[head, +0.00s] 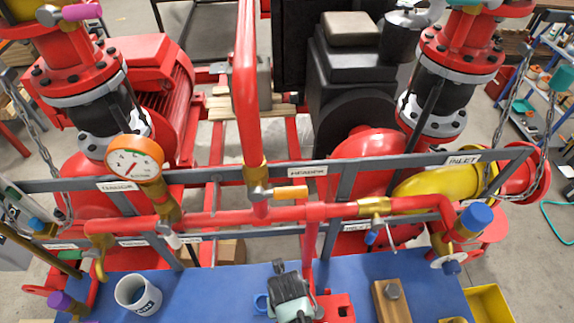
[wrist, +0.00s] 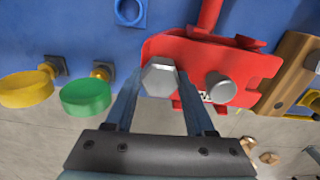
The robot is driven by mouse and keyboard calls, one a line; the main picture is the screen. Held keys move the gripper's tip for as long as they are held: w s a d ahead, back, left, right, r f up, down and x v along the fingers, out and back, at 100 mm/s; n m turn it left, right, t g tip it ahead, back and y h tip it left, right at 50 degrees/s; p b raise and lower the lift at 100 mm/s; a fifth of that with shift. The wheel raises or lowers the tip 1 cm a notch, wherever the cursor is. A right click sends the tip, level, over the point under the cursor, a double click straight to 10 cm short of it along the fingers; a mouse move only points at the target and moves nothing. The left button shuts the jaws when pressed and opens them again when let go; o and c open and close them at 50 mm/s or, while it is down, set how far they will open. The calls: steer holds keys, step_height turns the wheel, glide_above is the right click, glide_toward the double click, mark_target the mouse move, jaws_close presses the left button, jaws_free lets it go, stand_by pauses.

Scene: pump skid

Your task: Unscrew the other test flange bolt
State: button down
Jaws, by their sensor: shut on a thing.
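The red test flange (wrist: 258,67) sits on the blue bench and also shows in the head view (head: 338,306), partly behind my gripper. In the wrist view, a grey hex-headed bolt (wrist: 160,77) is at the flange's left end, between my fingertips. A second grey bolt (wrist: 220,86) stands in the flange to its right, outside my fingers. My gripper (wrist: 160,92) is shut on the hex-headed bolt. In the head view my gripper (head: 293,305) is over the left side of the flange. How far the bolt is threaded in cannot be told.
A wooden block (head: 390,301) with a bolt stands right of the flange. A mug (head: 138,295) is at the bench's left, a yellow bin (head: 490,304) at its right. Red pipework (head: 280,218) crosses behind. Yellow (wrist: 27,89) and green (wrist: 86,97) knobs are left of my fingers.

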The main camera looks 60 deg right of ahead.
steer(key=shift+c, duration=0.9)
jaws_free()
steer(key=shift+r, duration=0.1)
step_height(320, 180, up, 13)
steer(key=b, duration=0.2)
